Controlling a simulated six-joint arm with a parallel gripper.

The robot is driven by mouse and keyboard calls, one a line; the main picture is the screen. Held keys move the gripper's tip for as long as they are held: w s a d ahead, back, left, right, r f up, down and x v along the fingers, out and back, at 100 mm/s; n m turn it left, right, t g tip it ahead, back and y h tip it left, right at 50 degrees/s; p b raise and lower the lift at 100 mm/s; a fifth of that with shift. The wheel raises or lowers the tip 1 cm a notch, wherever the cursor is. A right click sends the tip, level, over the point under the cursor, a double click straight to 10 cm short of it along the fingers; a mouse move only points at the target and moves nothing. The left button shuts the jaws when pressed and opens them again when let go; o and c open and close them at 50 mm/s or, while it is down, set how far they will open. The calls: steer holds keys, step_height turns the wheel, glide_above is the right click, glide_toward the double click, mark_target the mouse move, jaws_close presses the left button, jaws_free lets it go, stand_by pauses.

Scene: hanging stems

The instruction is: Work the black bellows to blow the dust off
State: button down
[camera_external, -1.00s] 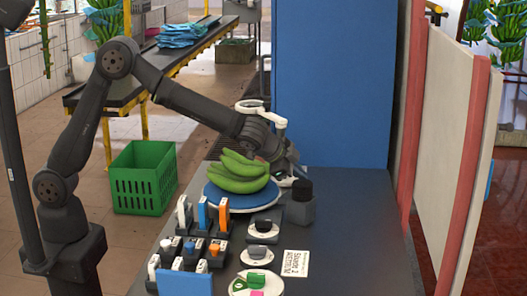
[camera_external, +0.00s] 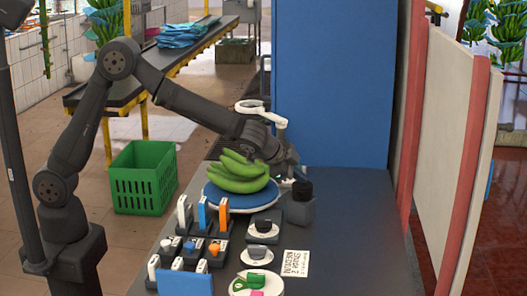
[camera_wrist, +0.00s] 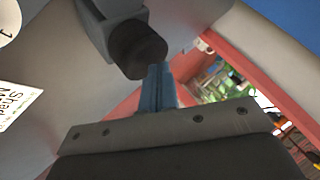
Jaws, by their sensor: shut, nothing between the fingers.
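The black bellows (camera_external: 302,190) is a short black cylinder on a grey block, on the dark table right of the bananas. In the wrist view the bellows (camera_wrist: 138,48) appears just beyond and slightly left of my fingertips. My gripper (camera_external: 298,173) is right behind the bananas, close to the bellows, and is partly hidden in the external view. In the wrist view its blue-grey fingers (camera_wrist: 158,75) are shut together with nothing between them. I cannot tell whether they touch the bellows. No dust can be made out.
Green bananas (camera_external: 240,175) sit on a blue round plate (camera_external: 212,200) left of the bellows. Several small holders with tools, a printed card (camera_external: 295,263) and a blue panel (camera_external: 185,283) stand nearer. A tall blue panel (camera_external: 333,80) rises behind. The table's right side is clear.

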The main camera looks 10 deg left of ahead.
steer(key=shift+f, duration=0.65)
stand_by(0.3)
steer(key=shift+r, duration=1.45)
steer(key=shift+r, duration=2.5)
steer(key=shift+f, duration=0.15)
step_height(320, 180, up, 4)
glide_above(299, 185)
